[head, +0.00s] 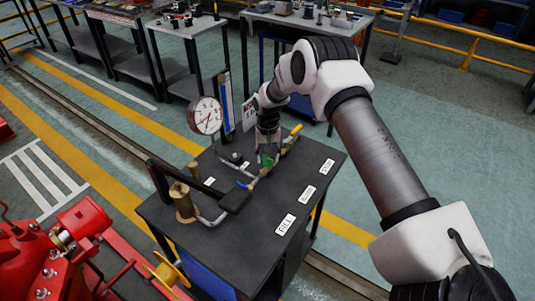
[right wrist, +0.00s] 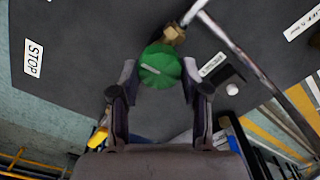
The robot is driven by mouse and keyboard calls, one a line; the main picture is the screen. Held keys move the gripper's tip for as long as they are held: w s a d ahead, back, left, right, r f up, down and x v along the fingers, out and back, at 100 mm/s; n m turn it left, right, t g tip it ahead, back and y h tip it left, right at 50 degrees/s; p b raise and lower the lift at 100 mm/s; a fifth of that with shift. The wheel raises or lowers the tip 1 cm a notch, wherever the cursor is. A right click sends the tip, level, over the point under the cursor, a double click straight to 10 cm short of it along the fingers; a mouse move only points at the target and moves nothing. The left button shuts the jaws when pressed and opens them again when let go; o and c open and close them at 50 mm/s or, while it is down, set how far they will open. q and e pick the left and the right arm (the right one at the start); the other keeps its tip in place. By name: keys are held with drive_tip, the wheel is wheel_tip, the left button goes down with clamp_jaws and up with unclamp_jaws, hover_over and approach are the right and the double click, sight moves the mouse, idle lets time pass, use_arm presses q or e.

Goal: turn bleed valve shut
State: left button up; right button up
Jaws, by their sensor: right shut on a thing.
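The bleed valve's round green knob (right wrist: 160,66) sits beside a brass fitting (right wrist: 174,34) on a pipe. The knob also shows, partly hidden, below my gripper in the head view (head: 267,161). My right gripper (right wrist: 160,78) points down at the dark bench top, its fingers shut on the knob from both sides. In the head view my right gripper (head: 267,148) stands over the pipework near the bench middle. The knob's internal position cannot be told. My left gripper is not in view.
The dark bench (head: 262,228) bears a dial gauge (head: 206,116), a brass cylinder (head: 182,201), a blue-handled lever (head: 247,184) and a yellow handle (head: 297,130). White labels, including STOP (head: 327,166), lie along its right side. Red machinery (head: 85,222) stands at lower left.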

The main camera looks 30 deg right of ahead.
sight(268, 157)
drive_tip(key=shift+s+f+m, duration=0.2)
drive_tip(key=shift+f+m, duration=0.05)
drive_tip(key=shift+m, duration=0.25)
drive_tip(key=o, duration=1.1)
drive_tip(key=shift+o, duration=0.2)
drive_tip(key=shift+w+r, duration=0.1)
drive_tip(key=shift+w, duration=0.05)
drive_tip(key=shift+r, duration=0.15)
wheel_tip(268, 157, up, 12)
drive_tip(key=shift+f, duration=0.2)
